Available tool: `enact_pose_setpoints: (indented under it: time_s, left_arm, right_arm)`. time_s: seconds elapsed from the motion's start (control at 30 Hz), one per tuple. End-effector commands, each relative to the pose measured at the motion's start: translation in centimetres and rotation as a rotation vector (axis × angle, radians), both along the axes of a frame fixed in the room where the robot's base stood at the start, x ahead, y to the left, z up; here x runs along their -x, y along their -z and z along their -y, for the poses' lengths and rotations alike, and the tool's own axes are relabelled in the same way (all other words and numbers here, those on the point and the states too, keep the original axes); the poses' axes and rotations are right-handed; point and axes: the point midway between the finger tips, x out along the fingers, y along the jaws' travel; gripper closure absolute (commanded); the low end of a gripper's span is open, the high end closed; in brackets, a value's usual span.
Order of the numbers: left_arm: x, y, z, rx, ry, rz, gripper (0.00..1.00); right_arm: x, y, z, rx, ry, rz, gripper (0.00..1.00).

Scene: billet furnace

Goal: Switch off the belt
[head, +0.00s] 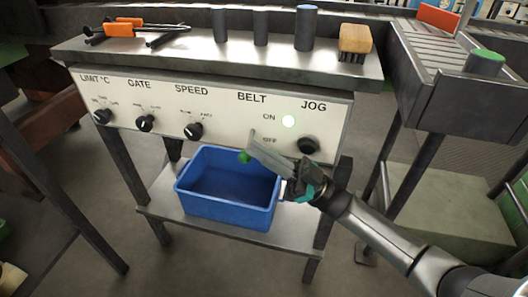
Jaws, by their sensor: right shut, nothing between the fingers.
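The control panel (225,118) faces me with the labels LIMIT °C, GATE, SPEED, BELT and JOG. Under BELT are the words ON and OFF, one above the other. My right gripper (255,142) is shut and empty, in front of the panel beside the word OFF. A small green knob (244,157) shows just left of and below its fingertips. It looks like the end of the belt lever, but the rest is hidden behind the gripper. I cannot tell the lever's position or whether the gripper touches it. My left gripper is out of view.
A black JOG knob (308,145) sits close to the right of the gripper. Below is a blue bin (228,213) on a lower shelf (160,210). Several dark cylinders and a brush (354,40) stand on the bench top. A roller conveyor (440,60) is at right.

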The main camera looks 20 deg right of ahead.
Motion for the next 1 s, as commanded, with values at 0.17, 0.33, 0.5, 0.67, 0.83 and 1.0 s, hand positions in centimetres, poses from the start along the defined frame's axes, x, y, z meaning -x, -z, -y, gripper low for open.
enact_pose_setpoints:
  time_s: [0.17, 0.33, 0.5, 0.67, 0.83, 1.0]
  left_arm:
    - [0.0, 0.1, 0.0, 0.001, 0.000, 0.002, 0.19]
    - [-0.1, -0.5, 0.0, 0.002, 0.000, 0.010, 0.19]
    - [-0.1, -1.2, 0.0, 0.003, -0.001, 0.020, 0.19]
    - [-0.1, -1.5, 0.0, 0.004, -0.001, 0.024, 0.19]
    - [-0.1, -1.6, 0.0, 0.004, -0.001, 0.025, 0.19]
    - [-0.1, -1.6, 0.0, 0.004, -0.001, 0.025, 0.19]
  right_arm:
    - [0.7, 2.1, 3.1, 0.004, 0.003, -0.005, 1.00]
    - [1.3, 3.8, 5.8, 0.002, 0.002, -0.003, 1.00]
    - [1.7, 4.9, 7.5, 0.002, 0.002, -0.001, 1.00]
    - [1.9, 5.2, 8.2, 0.001, 0.001, 0.000, 1.00]
    - [2.0, 5.3, 8.3, 0.000, 0.000, 0.000, 1.00]
    - [2.0, 5.2, 8.2, 0.000, 0.000, 0.000, 1.00]
